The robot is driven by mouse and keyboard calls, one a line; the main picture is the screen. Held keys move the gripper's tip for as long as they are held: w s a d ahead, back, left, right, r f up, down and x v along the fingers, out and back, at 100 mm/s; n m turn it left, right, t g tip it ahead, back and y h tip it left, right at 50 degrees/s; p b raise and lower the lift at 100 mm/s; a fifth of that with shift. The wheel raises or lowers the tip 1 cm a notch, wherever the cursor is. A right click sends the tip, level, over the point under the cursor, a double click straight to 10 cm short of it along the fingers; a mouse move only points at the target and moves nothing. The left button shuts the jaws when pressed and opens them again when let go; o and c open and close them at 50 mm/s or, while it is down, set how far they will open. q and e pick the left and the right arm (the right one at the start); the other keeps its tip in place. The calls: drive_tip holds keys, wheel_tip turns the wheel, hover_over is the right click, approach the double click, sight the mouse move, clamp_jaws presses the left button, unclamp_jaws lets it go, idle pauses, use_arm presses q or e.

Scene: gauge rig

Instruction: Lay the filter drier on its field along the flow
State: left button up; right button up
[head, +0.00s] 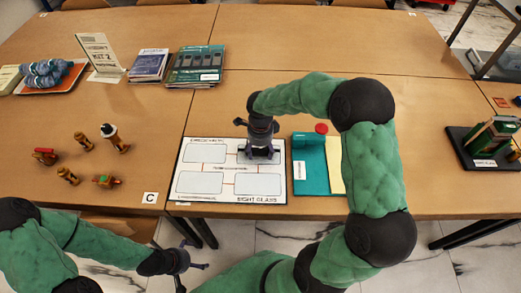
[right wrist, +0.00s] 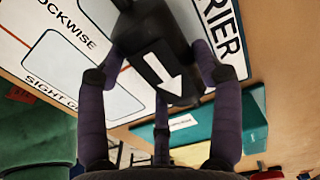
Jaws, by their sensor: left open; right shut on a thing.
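The filter drier (right wrist: 160,65) is a black body with a white arrow. In the right wrist view the arrow points down and slightly right. My right gripper (right wrist: 155,48) is shut on it, with fingers on both sides. In the head view my right gripper (head: 260,140) is over the top right part of the white board (head: 228,170), largely hiding that field. I cannot tell whether the drier touches the board. A "RIER" label (right wrist: 222,30) shows beside it in the wrist view. My left gripper (head: 183,262) is open and empty, in front of the table's front edge.
A teal and cream case (head: 311,168) stands just right of the board, with a red round thing (head: 321,128) behind it. Several brass fittings (head: 84,143) stand at left. A dark tray (head: 478,155) with a green device is at right. Books (head: 195,65) lie behind.

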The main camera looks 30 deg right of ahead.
sight(260, 149)
drive_tip(key=o, duration=1.3)
drive_tip(key=shift+f, duration=0.1)
drive_tip(key=shift+r, duration=0.5)
wheel_tip(260, 149, up, 11)
drive_tip(key=p, duration=0.4)
drive_tip(key=shift+r, duration=0.15)
